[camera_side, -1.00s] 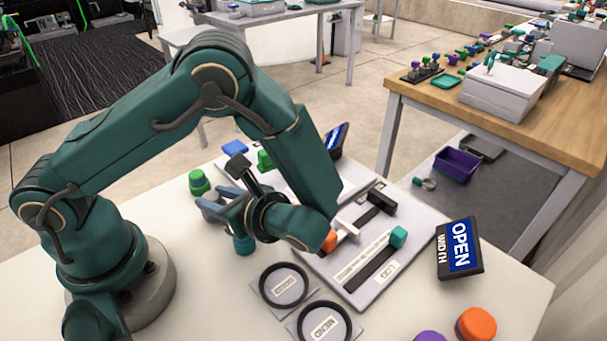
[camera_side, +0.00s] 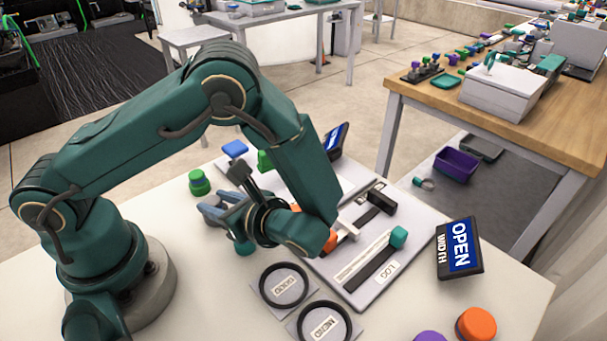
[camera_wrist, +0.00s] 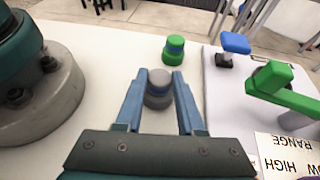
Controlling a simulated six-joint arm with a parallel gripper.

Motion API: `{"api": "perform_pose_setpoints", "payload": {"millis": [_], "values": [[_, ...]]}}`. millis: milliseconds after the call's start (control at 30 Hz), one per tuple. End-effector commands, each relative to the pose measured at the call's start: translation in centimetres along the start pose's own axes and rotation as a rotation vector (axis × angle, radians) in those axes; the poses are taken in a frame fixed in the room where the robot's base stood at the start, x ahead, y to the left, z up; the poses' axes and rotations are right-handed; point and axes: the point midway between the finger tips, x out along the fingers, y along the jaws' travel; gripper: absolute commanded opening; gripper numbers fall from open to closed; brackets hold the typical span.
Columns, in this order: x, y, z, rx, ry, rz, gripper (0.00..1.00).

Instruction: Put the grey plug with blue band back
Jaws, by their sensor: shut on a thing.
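In the side view my gripper (camera_side: 222,213) is low over the white table at the left of the white panel. The plug cannot be clearly made out there behind my fingers. I cannot tell whether its base touches the table. Two black rings lie on labelled grey squares in front, the upper ring (camera_side: 284,285) and the lower ring (camera_side: 324,322); both look empty.
The white panel (camera_side: 415,228) carries coloured handles. A display (camera_side: 460,248) reads OPEN. Orange (camera_side: 476,324) and purple (camera_side: 430,337) pieces are at the front edge.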

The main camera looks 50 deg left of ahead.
Motion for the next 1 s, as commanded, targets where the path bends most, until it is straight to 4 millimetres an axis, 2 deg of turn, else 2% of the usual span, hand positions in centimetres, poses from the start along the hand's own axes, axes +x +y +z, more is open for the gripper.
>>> {"api": "perform_pose_setpoints", "payload": {"millis": [67, 100, 167, 200, 533, 800, 1000], "values": [[0.1, 0.0, -0.1, 0.0, 0.0, 0.0, 0.0], [0.1, 0.0, -0.2, -0.001, 0.0, 0.0, 0.45], [0.1, 0.0, -0.1, -0.001, 0.0, 0.0, 0.68], [0.1, 0.0, -0.1, -0.001, 0.0, 0.0, 0.72], [-0.3, -0.1, -0.2, -0.002, 0.001, -0.002, 0.72], [-3.6, -0.1, -0.2, -0.003, 0.002, -0.005, 0.72], [-4.9, -0.3, 0.1, -0.018, 0.011, 0.013, 0.72]]}}
